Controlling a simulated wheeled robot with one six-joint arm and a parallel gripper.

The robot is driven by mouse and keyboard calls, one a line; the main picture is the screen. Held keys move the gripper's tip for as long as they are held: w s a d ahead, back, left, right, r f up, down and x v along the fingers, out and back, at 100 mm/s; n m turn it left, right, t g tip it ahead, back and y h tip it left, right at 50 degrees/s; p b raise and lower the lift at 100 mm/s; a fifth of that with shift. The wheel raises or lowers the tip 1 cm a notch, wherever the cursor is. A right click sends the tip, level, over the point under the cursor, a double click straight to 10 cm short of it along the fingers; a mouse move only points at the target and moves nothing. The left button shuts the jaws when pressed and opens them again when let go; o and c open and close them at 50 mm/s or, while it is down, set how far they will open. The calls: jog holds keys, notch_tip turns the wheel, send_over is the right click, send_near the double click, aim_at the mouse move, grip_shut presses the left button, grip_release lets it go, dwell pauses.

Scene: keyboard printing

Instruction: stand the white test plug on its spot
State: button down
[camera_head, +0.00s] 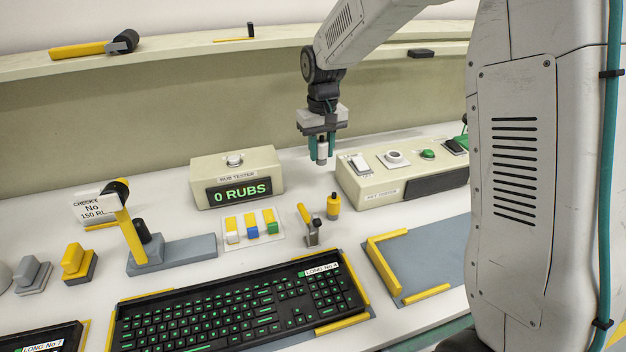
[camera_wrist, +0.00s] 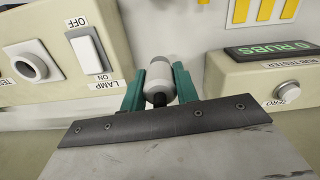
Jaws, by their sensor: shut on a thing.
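The white test plug (camera_head: 322,151) is a small white and grey cylinder with a dark part. My gripper (camera_head: 320,143) is shut on it, with a teal finger on each side. It hangs roughly upright in the air, between the rub tester and the key tester as seen from the head. In the wrist view the plug (camera_wrist: 159,72) sits between the teal fingers of my gripper (camera_wrist: 160,88), its lower end partly hidden. I cannot tell which place is its spot; no mark for it is clear.
The rub tester (camera_head: 237,176) reads 0 RUBS. The key tester (camera_head: 403,180) carries a lamp switch and a white round socket (camera_head: 394,157). A grey mat (camera_head: 435,255) is bare.

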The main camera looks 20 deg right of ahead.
jog(key=shift+w+f, duration=0.2)
jog(key=shift+f, duration=0.05)
notch_tip(320, 180, down, 5)
jog(key=shift+w+a+f, duration=0.1)
jog(key=shift+w+f, duration=0.05)
jog(key=shift+f, duration=2.05)
jog(key=shift+f, duration=0.2)
jog(key=c, duration=1.1)
grip_release()
jog(key=shift+o, duration=0.2)
jog(key=shift+r, duration=0.15)
notch_tip(320, 180, up, 12)
jog(key=shift+r, duration=0.15)
